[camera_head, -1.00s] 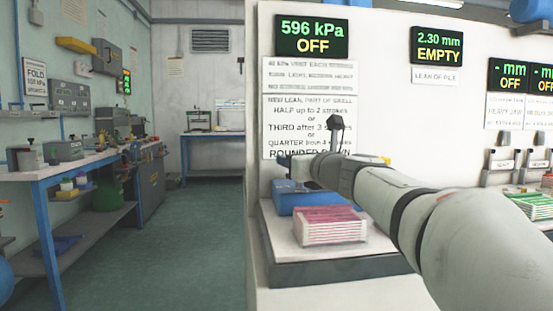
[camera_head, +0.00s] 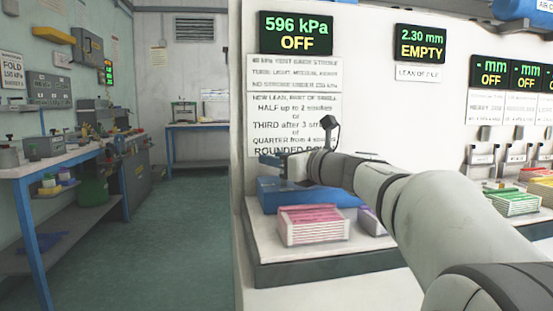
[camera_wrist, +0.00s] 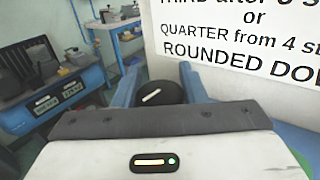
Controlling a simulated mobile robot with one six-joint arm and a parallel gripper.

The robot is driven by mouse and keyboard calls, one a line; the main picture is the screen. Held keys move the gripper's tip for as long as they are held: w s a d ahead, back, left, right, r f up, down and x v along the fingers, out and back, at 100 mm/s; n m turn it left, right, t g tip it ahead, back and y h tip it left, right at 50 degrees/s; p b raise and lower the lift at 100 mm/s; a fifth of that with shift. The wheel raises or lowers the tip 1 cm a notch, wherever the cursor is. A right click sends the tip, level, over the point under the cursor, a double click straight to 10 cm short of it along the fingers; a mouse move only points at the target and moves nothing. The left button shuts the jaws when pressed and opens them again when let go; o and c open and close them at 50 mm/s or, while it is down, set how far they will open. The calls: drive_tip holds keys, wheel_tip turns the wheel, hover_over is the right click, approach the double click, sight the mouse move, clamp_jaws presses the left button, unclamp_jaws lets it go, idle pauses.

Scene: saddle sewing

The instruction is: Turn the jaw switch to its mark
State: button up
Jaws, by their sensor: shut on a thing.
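In the wrist view a round black knob (camera_wrist: 160,94) with a short white line on its face sits between the two blue fingers of my gripper (camera_wrist: 160,88). I take it to be the jaw switch. The fingers are shut on its sides. The white line is tilted, its right end higher. No mark beside the knob can be made out. In the head view my gripper (camera_head: 285,168) is at the wall end of the bench, above a blue box-like body (camera_head: 283,200); the knob is hidden there.
A stack of pink-topped sheets (camera_head: 312,226) lies just in front, with a purple item (camera_head: 370,222) beside it. The wall behind carries a "596 kPa OFF" display (camera_head: 296,33) and a printed notice (camera_head: 293,125). A blue-legged workbench (camera_head: 45,165) stands left across open floor.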

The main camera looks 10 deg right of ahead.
drive_tip(key=o, duration=1)
drive_tip(key=p+v, duration=0.2)
drive_tip(key=v, duration=0.4)
drive_tip(key=shift+s+d, duration=0.1)
drive_tip(key=shift+d, duration=0.05)
drive_tip(key=shift+s+d, duration=0.35)
drive_tip(key=shift+s, duration=0.25)
